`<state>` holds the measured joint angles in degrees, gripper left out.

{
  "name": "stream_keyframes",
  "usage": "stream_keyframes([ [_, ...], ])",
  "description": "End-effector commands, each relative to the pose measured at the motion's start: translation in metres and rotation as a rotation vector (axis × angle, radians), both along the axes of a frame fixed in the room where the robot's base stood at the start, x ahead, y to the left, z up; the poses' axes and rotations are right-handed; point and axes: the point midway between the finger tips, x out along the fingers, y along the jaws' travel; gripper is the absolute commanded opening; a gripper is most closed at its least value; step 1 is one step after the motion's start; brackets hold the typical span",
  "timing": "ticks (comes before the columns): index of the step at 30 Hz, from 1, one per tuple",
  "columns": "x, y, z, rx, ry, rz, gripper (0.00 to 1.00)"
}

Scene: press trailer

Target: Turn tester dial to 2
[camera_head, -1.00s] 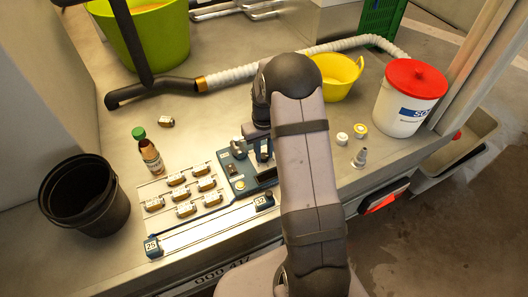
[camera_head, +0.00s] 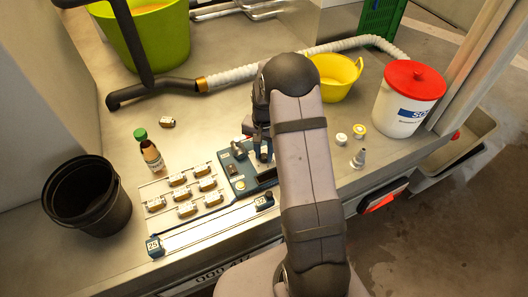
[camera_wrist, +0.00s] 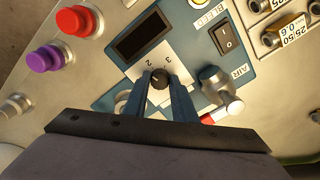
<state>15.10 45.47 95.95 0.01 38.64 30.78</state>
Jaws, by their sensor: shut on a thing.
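The tester panel (camera_head: 237,186) is a blue plate on the bench, partly hidden behind my arm in the head view. In the wrist view its black round dial (camera_wrist: 159,78) sits on a pale label with the numbers 2 and 3 printed near it. My gripper (camera_wrist: 160,80) has its two blue fingers on either side of the dial and is shut on it. I cannot tell clearly which number the dial points to. In the head view my gripper (camera_head: 263,150) is over the panel and the dial is hidden.
Red (camera_wrist: 78,21) and purple (camera_wrist: 45,58) caps lie to the left. A brown bottle (camera_head: 152,157) and black bucket (camera_head: 87,195) stand farther left.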

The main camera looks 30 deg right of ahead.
Motion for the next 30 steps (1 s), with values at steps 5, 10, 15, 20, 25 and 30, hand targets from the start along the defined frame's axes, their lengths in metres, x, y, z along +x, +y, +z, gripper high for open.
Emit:
stream_keyframes([
  [5,0.0013,-0.0005,0.0015,-0.001,-0.003,-0.118,0.02],
  [10,0.0015,-0.0007,0.0015,-0.002,-0.004,-0.195,0.02],
  [15,0.0016,-0.0007,0.0014,-0.001,-0.005,-0.235,0.02],
  [20,0.0018,-0.0008,0.0014,-0.002,-0.006,-0.247,0.02],
  [25,0.0018,-0.0009,0.0014,-0.002,-0.006,-0.248,0.02],
  [30,0.002,-0.0009,0.0014,-0.002,-0.006,-0.247,0.32],
])
